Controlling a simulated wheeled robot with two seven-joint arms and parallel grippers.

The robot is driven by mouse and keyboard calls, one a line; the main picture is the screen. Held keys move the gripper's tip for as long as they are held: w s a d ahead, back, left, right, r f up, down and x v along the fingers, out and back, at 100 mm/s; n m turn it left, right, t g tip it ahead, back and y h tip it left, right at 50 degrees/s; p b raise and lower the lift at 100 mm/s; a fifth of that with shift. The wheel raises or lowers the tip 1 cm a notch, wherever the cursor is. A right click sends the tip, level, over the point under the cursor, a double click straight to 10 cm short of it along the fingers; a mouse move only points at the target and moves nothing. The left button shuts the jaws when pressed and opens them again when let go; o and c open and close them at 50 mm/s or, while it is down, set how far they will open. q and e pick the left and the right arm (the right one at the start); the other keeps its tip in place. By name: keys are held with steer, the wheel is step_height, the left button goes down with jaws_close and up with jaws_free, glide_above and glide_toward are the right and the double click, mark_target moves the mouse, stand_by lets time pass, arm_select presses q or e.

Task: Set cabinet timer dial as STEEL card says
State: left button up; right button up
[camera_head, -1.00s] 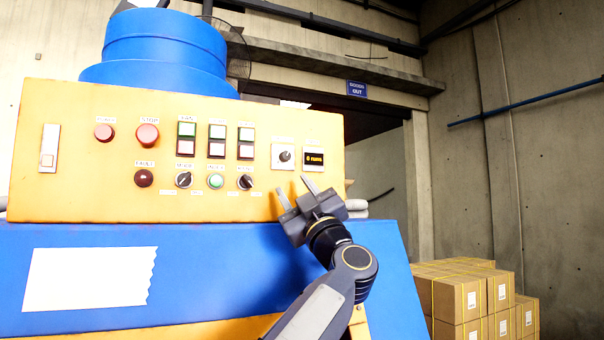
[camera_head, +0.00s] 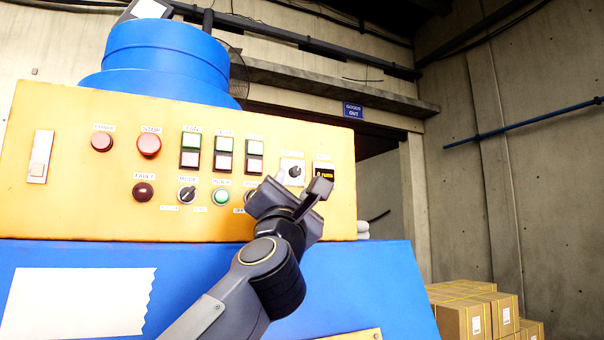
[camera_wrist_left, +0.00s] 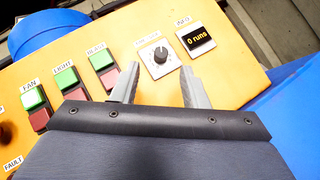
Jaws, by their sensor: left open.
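The timer dial (camera_head: 294,172) is a dark round knob on a white plate, at the right part of the yellow cabinet panel (camera_head: 70,200). In the left wrist view the dial (camera_wrist_left: 160,54) lies ahead of and between the fingertips, its pointer up. My left gripper (camera_head: 308,185) is just below and right of the dial in the head view. In the left wrist view the gripper (camera_wrist_left: 157,78) is open and empty, apart from the dial. The STEEL card is not identifiable in these views. My right gripper is not in view.
An info display (camera_wrist_left: 195,38) reading "0 runs" sits right of the dial. Lit push-button pairs (camera_wrist_left: 65,78) are to its left. The mode knob (camera_head: 186,194) and green button (camera_head: 221,196) are lower on the panel. Boxes (camera_head: 475,312) stand at the lower right.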

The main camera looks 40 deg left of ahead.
mark_target(297, 171)
arm_select(q)
steer(key=p+x, duration=0.3)
steer(key=x, duration=0.3)
steer(key=shift+w+a, duration=0.1)
steer(key=shift+w, duration=0.05)
steer(key=shift+c, duration=0.3)
jaws_close()
steer(key=shift+f, duration=0.1)
